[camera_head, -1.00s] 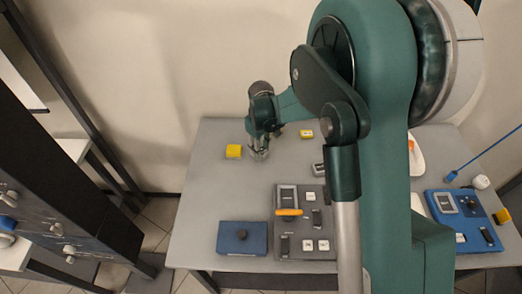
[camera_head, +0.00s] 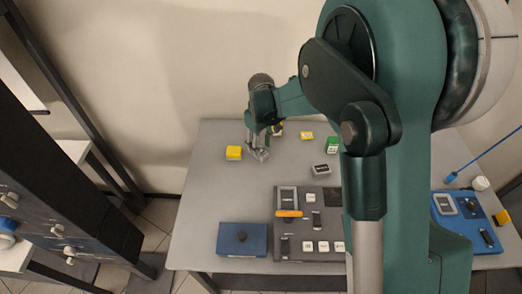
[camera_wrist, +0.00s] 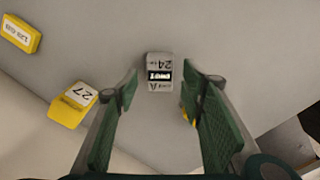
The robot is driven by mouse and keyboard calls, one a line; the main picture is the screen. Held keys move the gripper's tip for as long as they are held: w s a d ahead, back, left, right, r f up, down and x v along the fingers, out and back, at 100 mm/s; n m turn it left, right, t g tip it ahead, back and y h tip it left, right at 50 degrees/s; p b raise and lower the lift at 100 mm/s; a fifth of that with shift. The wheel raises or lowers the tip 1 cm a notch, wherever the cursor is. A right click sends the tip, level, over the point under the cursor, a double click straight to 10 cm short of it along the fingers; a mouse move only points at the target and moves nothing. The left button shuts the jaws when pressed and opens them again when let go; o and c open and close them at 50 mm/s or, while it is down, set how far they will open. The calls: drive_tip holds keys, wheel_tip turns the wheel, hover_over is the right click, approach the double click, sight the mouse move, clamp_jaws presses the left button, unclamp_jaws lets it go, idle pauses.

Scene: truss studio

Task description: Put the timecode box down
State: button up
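The timecode box looks to be the small grey box (camera_wrist: 160,85) with a dark display and the number 24, seen upside down in the wrist view. It lies between the fingertips of my gripper (camera_wrist: 161,78), with a gap to the finger on each side. It appears to rest on the grey table, though its underside is hidden. In the head view my gripper (camera_head: 259,155) is low over the back left of the table (camera_head: 205,190), and the box cannot be made out clearly there. My gripper is open.
Yellow boxes stand left (camera_head: 233,152) and right (camera_head: 306,135) of my gripper. A green box (camera_head: 332,145) and a grey box (camera_head: 321,170) stand further right. A control panel (camera_head: 300,242) and blue box (camera_head: 242,239) fill the front. The table between is clear.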

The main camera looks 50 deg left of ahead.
sight(263, 152)
wheel_tip(263, 152, up, 9)
drive_tip(key=shift+f, duration=0.2)
idle(0.7)
idle(0.4)
